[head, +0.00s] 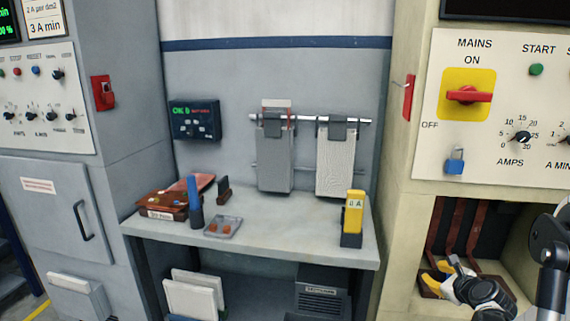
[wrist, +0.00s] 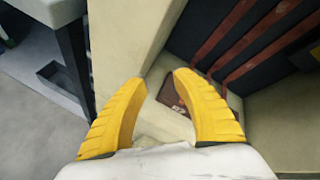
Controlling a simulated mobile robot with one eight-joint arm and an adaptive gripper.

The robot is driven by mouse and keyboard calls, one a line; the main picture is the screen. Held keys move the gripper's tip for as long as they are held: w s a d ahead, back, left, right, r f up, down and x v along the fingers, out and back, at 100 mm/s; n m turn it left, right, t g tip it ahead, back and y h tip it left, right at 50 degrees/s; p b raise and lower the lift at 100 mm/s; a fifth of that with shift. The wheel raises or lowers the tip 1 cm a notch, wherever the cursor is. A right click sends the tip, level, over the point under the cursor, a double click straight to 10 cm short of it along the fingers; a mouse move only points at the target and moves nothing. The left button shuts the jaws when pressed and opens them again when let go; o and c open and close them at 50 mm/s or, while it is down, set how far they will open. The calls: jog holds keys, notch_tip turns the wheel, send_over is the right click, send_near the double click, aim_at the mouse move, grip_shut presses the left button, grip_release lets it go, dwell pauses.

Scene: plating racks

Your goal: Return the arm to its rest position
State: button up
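My gripper (head: 433,272) is at the lower right of the head view, in front of the open lower bay of the cream cabinet. In the wrist view its two yellow fingers (wrist: 160,78) are spread apart with nothing between them, so it is open and empty. My dark arm links reach in from the right edge of the head view. Behind the fingers in the wrist view are a cream cabinet edge and a brown block (wrist: 176,92) on the bay floor.
Brown-red bars (head: 472,228) stand in the bay close behind my gripper. The cream cabinet (head: 400,200) rises beside it. Left of it is a grey bench (head: 285,232) with a yellow meter (head: 352,217), a blue upright object (head: 195,203) and a small tray (head: 223,227). Two panels hang from a rail (head: 305,119).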

jog(key=s+a+r+n+g+y, duration=0.1)
jog(key=s+a+r+n, duration=0.5)
jog(key=a, duration=0.3)
jog(key=s+a+r+n+g+y, duration=0.1)
jog(key=s+a+r+n+g, duration=0.15)
jog(key=a+r+n, duration=0.5)
jog(key=s+a+n, duration=0.4)
jog(key=s+n, duration=0.1)
jog(key=s, duration=0.2)
jog(key=s+a+n+g, duration=0.1)
jog(key=s+a+n, duration=0.3)
jog(key=s, duration=0.3)
jog(key=s+a+f+n+g+h, duration=0.1)
jog(key=s+a+n, duration=0.3)
jog(key=s+n, duration=0.3)
jog(key=shift+s+a, duration=0.25)
jog(key=shift+s, duration=0.25)
jog(key=shift+f, duration=0.1)
